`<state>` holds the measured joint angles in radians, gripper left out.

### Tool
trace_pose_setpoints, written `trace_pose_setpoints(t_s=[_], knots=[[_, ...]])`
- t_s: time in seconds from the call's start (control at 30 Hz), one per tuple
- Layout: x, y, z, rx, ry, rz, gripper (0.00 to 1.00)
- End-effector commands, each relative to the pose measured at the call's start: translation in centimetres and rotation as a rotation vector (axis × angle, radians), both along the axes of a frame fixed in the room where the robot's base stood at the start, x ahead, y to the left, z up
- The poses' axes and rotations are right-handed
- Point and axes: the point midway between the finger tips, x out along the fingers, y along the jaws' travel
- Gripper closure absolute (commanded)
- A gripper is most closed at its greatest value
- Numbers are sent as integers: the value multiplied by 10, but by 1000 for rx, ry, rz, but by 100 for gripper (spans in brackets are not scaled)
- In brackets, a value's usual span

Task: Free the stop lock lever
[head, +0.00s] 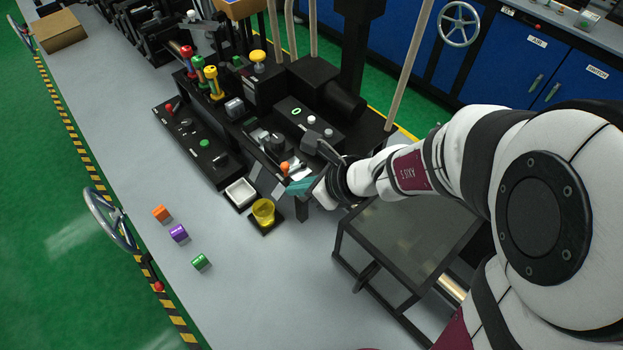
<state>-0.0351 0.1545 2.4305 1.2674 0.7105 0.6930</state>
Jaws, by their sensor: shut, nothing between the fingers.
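My gripper (302,187) is at the right front end of the black control panel, with a teal part showing at its tip. It is shut with nothing in it. A small lever with an orange knob (284,168) stands on the panel just left of and behind the gripper tip. It may be the stop lock lever, but no label is readable. I see a narrow gap between knob and gripper in the picture; whether they touch lower down is hidden. The wrist hides part of the panel's right end.
Dark knobs (278,141) and light round buttons (311,120) crowd the panel. Orange (161,213), purple (179,233) and green (200,261) blocks lie on the open grey table. A dark-framed stand (405,235) is under my arm.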

Motion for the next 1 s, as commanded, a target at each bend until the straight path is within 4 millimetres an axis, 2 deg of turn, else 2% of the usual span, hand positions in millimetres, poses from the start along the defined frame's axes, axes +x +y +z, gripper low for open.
trace_pose_setpoints(t_s=[0.1,0.3,0.73,0.77,0.87,0.93,1.0], knots=[[-15,-10,21,0,-6,-3,100],[-34,-20,43,-1,-3,-1,100],[-41,-22,48,-6,-5,12,100],[-45,-21,50,-22,-19,50,100],[-85,-21,57,-173,-151,405,100],[-125,-33,57,-327,-253,753,100],[-159,-55,55,-468,-313,1065,100]])
